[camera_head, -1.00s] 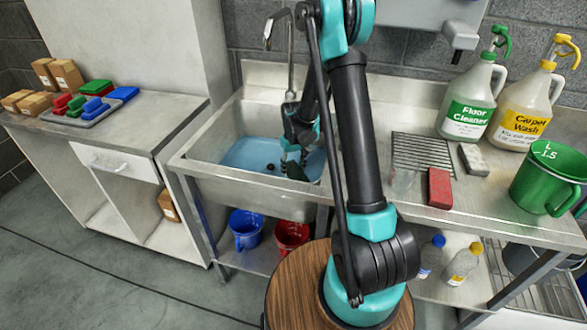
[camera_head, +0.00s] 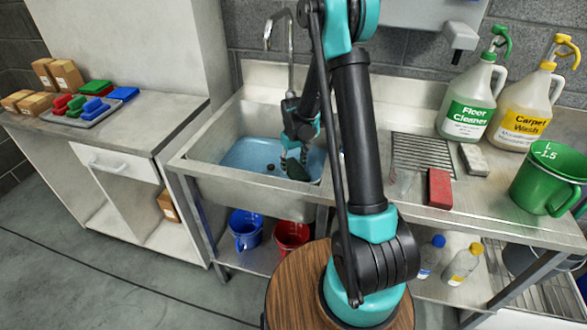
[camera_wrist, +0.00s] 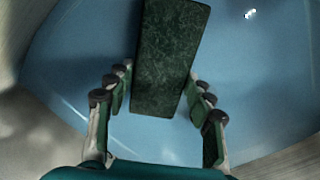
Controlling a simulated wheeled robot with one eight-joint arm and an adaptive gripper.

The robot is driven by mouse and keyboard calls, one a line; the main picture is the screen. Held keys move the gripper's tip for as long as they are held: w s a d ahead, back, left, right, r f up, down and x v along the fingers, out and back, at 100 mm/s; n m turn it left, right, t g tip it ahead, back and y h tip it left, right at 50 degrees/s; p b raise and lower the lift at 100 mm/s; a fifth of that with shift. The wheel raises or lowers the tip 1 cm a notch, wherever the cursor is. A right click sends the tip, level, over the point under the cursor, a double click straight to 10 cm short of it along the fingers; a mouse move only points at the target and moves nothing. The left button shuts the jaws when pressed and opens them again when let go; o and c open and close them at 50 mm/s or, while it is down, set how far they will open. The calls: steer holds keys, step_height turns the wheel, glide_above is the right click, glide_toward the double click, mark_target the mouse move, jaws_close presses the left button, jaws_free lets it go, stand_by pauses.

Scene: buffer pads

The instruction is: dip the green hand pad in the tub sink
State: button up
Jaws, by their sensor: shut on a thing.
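My gripper (camera_head: 294,152) reaches down into the metal tub sink (camera_head: 222,128), which holds blue water (camera_head: 242,154). It is shut on the green hand pad (camera_head: 297,170), a dark green block. In the wrist view the pad (camera_wrist: 170,55) sticks out ahead between the fingers of the gripper (camera_wrist: 163,82), over the blue water (camera_wrist: 260,90). The pad is low in the basin, towards its right side. I cannot tell whether it touches the water or is under it.
A tap (camera_head: 290,45) rises behind the basin. To the right are a drain rack (camera_head: 422,150), a red block (camera_head: 439,188), a pale block (camera_head: 474,159), cleaner jugs (camera_head: 468,105) and a green measuring jug (camera_head: 548,180). A tray of coloured pads (camera_head: 85,121) lies on the left counter.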

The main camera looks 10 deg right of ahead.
step_height(320, 180, up, 26)
steer(key=shift+f, duration=0.15)
stand_by(1.3)
